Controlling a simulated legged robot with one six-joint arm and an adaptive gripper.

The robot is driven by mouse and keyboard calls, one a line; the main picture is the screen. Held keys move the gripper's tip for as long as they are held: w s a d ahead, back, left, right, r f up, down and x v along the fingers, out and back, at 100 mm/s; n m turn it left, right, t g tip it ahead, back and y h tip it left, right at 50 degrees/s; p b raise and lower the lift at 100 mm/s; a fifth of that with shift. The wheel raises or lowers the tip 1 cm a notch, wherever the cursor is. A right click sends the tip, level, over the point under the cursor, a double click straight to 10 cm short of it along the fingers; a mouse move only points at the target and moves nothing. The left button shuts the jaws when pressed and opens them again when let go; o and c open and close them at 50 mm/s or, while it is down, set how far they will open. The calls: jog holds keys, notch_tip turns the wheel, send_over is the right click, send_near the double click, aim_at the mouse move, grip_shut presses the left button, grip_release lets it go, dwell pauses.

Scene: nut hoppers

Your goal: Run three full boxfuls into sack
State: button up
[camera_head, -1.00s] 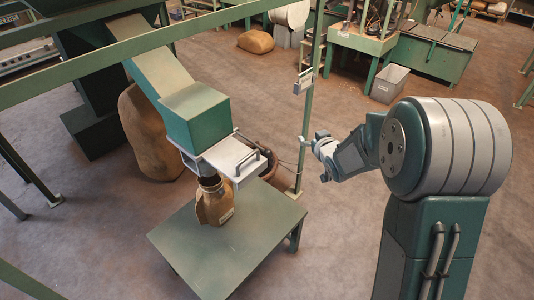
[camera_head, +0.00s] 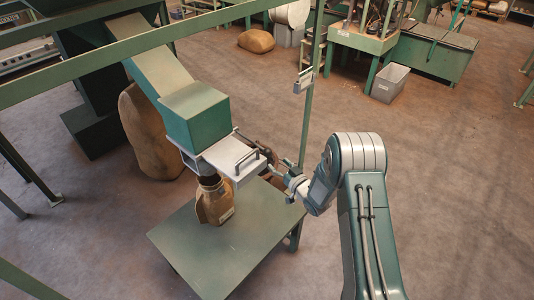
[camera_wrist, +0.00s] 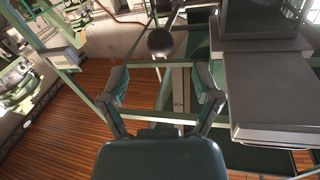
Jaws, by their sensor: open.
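A green metering box (camera_head: 195,118) sits at the lower end of a sloping chute. A pale metal slide with a bar handle (camera_head: 245,160) sticks out under it. A brown paper sack (camera_head: 214,205) stands upright on the green table (camera_head: 180,235), its mouth under the slide. My gripper (camera_head: 268,170) is just right of the slide, apart from the sack. In the wrist view my gripper (camera_wrist: 160,88) is open and empty. A dark ball knob (camera_wrist: 160,42) on a rod lies ahead of the gap between its fingers. The box's contents are hidden.
A green post (camera_head: 308,110) with a small label plate stands behind my gripper. A large filled sack (camera_head: 143,135) leans beside the chute. A green rail crosses the upper left. In the wrist view a grey slab (camera_wrist: 275,95) is close on the right. The floor at right is open.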

aim_at(267, 151)
jog(key=x, duration=0.7)
jog(key=shift+w, duration=0.1)
grip_shut()
